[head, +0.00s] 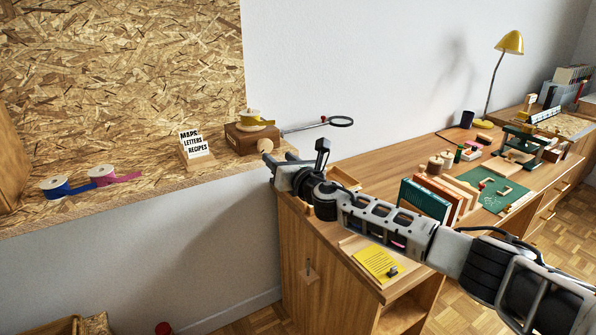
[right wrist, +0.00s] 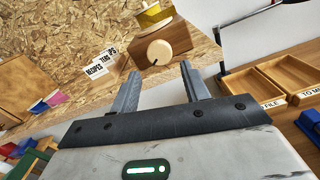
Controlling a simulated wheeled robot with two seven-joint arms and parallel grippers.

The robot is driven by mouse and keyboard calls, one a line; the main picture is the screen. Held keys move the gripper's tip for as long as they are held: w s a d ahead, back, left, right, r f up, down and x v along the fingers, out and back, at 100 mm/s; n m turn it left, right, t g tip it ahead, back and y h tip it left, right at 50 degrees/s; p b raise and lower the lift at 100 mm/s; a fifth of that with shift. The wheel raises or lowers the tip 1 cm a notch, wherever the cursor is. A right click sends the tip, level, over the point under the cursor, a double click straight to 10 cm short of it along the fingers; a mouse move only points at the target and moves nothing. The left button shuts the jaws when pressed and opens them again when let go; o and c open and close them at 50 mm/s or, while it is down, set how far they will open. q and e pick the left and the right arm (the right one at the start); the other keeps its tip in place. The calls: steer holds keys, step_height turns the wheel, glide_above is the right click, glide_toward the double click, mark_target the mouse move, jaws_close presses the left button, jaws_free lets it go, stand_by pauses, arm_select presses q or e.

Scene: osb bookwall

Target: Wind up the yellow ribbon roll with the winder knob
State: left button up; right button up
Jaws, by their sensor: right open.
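The yellow ribbon roll (head: 252,117) sits on top of a brown wooden winder box (head: 240,139) on the chipboard ledge. It also shows at the top of the right wrist view (right wrist: 152,17). The round pale winder knob (right wrist: 159,53) is on the box's front face; in the head view the knob (head: 265,145) is just above my gripper. My right gripper (head: 280,157) is open and empty, in front of the box. In the right wrist view its two fingers (right wrist: 162,84) point toward the knob, which lies beyond their tips, apart from them. My left gripper is out of view.
The desk (head: 375,150) below my right arm holds books and trays.

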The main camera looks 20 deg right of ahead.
steer(key=s+d, duration=0.1)
steer(key=s, duration=0.6)
steer(key=shift+s+d, duration=0.25)
steer(key=shift+s, duration=0.1)
